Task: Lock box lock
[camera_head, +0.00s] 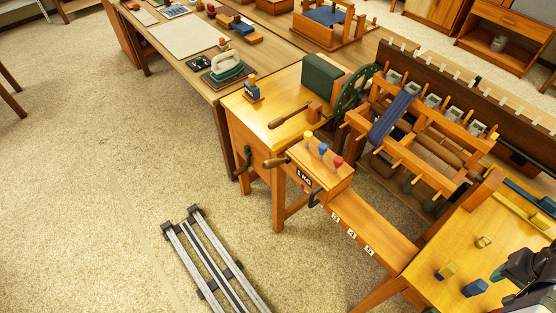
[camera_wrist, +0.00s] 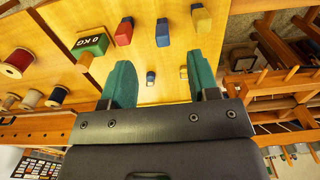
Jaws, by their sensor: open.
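My gripper (camera_wrist: 162,75) is open, its two green fingers apart with nothing held between them, over a yellow wooden table top (camera_wrist: 160,45). In the head view, a dark part of my arm shows at the lower right edge. A wooden box (camera_head: 318,178) with a "1 KG" label stands at the loom's front corner. Yellow, blue and red pegs (camera_head: 323,149) stand on its top, and a dark hook-like handle (camera_head: 314,198) is at its side. I cannot tell which part is the box lock, or whether it is locked.
Thread spools (camera_wrist: 19,62) lie left. Metal rails (camera_head: 215,262) cross open floor.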

